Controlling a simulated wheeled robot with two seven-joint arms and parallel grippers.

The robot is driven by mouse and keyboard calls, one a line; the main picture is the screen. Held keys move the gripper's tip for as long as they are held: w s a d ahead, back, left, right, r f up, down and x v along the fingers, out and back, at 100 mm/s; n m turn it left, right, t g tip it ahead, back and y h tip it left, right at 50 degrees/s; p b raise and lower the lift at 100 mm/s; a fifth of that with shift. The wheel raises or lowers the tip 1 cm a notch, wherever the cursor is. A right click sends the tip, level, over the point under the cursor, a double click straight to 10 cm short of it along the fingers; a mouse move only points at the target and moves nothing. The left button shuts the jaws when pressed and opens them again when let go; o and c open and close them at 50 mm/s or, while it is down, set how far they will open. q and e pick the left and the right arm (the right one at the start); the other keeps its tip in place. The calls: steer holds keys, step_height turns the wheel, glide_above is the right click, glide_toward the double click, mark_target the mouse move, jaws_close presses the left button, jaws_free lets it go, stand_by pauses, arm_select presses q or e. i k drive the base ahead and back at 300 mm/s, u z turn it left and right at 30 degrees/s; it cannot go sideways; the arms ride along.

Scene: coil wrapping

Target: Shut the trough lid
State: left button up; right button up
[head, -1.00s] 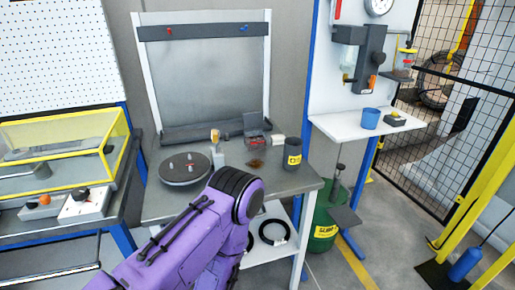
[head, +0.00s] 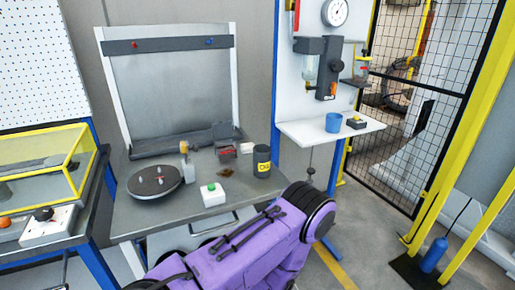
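No part is clearly marked as the trough lid. A small dark box (head: 226,152) near the back of the workbench has a grey flap (head: 224,131) that appears raised; I cannot tell whether this is the trough and its lid. A long dark ledge (head: 172,147) runs along the bench back. At the left, a clear cover with a yellow frame (head: 78,163) stands over another bench. One purple arm of mine crosses the bottom of the head view, its dark joint in front of the workbench's right side. Neither gripper shows.
The grey workbench (head: 135,218) carries a round dark turntable (head: 155,181), a white box with a green button (head: 213,194) and a dark labelled cup (head: 262,161). A white shelf (head: 300,131) with a blue cup (head: 333,123) is at right. Yellow posts and mesh fencing stand further right.

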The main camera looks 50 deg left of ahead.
mark_target(221, 130)
steer(key=z, duration=0.05)
steer(key=i, duration=0.65)
steer(key=u, duration=1.4)
